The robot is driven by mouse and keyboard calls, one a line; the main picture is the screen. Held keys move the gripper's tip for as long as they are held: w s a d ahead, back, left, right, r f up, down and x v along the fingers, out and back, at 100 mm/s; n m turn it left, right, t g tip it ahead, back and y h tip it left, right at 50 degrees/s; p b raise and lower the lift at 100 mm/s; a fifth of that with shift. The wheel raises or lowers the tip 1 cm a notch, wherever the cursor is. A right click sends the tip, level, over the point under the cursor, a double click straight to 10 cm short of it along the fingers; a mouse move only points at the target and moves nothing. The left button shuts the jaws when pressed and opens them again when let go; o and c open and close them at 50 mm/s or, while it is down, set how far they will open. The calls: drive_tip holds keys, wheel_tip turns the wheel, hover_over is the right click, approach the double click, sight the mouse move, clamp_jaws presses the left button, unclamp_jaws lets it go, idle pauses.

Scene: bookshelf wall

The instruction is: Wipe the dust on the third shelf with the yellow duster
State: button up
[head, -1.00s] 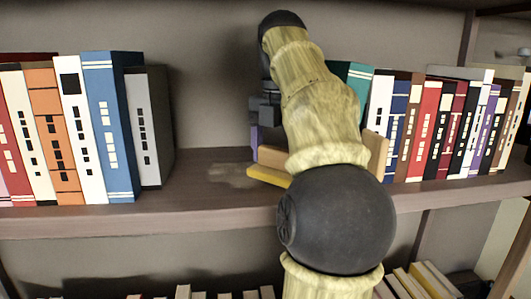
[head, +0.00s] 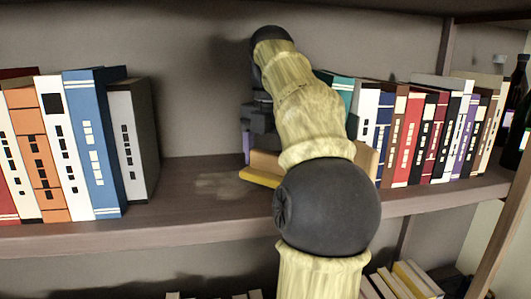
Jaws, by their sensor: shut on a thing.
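The yellow duster (head: 259,177) lies low on the shelf in the head view, its left end showing beside my arm. A tan block (head: 266,162) sits just above the yellow part; I cannot tell whether it belongs to the duster. A pale dust patch (head: 216,186) lies on the bare shelf board (head: 180,205), just left of the duster. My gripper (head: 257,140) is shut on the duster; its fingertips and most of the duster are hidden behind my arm.
Upright books (head: 95,145) fill the left of the shelf, ending in a grey book (head: 132,140). Another row of books (head: 420,135) stands on the right, close to my arm. More books (head: 405,282) stand below.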

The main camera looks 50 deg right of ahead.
sight(245, 172)
drive_tip(key=shift+s+d+f, duration=0.25)
drive_tip(key=shift+s+d, duration=0.05)
drive_tip(key=shift+d, duration=0.3)
drive_tip(key=shift+w+a, duration=0.3)
drive_tip(key=shift+a, duration=0.15)
drive_tip(key=shift+w+a+r+p, duration=0.1)
drive_tip(key=shift+w+a+p, duration=0.25)
drive_tip(key=shift+a, duration=0.3)
drive_tip(key=shift+w+a, duration=0.1)
drive_tip(key=shift+w+a, duration=0.35)
drive_tip(key=shift+a, duration=0.1)
drive_tip(key=shift+w+a, duration=0.7)
drive_tip(key=shift+a, duration=0.3)
drive_tip(key=shift+w+a+p, duration=0.5)
drive_tip(key=shift+w+a, duration=0.1)
drive_tip(key=shift+a, duration=0.3)
drive_tip(key=shift+w+a+f, duration=0.3)
drive_tip(key=shift+a, duration=0.2)
